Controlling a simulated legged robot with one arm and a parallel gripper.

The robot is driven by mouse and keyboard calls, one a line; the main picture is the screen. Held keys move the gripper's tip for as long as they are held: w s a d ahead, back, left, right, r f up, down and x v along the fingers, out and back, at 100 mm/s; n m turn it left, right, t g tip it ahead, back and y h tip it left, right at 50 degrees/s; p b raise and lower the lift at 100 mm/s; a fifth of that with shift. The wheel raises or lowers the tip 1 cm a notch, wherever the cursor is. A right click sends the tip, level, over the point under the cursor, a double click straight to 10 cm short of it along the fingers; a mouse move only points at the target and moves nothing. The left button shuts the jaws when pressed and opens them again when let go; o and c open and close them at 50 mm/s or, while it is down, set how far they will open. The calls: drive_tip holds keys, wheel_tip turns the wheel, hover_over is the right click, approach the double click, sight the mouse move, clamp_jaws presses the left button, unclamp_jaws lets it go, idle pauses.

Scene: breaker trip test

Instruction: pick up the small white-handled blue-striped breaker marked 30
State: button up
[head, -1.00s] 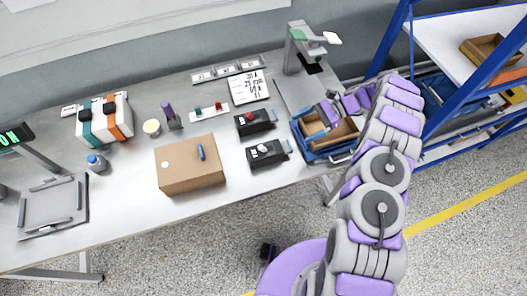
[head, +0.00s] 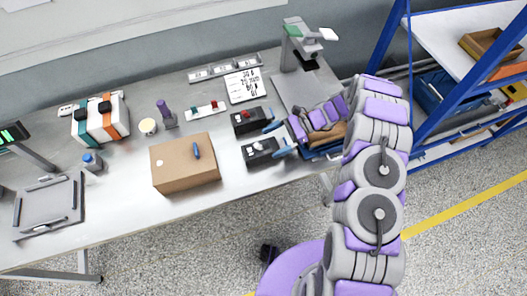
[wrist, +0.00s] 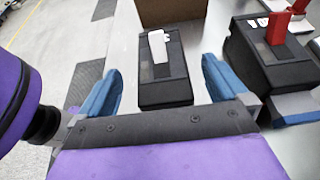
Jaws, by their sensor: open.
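A black breaker with a white handle (wrist: 158,52) lies between my open fingers in the wrist view. It also shows on the table in the head view (head: 260,152). My gripper (wrist: 162,66) is open, with one blue finger on each side of the breaker and a visible gap to both. In the head view my gripper (head: 277,140) is at the breaker's right end.
A brown cardboard box (head: 185,165) stands left of the breakers. A label sheet (head: 243,86) and a grey stand (head: 296,50) are behind. The table's front edge is close.

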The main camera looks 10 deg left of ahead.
sight(262, 147)
drive_tip(key=b+x, duration=0.1)
drive_tip(key=x, duration=0.4)
drive_tip(key=shift+a, duration=0.6)
drive_tip(key=shift+d+r, duration=0.1)
drive_tip(key=shift+d, duration=0.6)
drive_tip(key=c, duration=0.5)
drive_tip(key=shift+s+a, duration=0.1)
drive_tip(key=shift+a, duration=0.3)
drive_tip(key=c, duration=0.7)
drive_tip(key=shift+d, duration=0.1)
drive_tip(key=shift+c, duration=1.4)
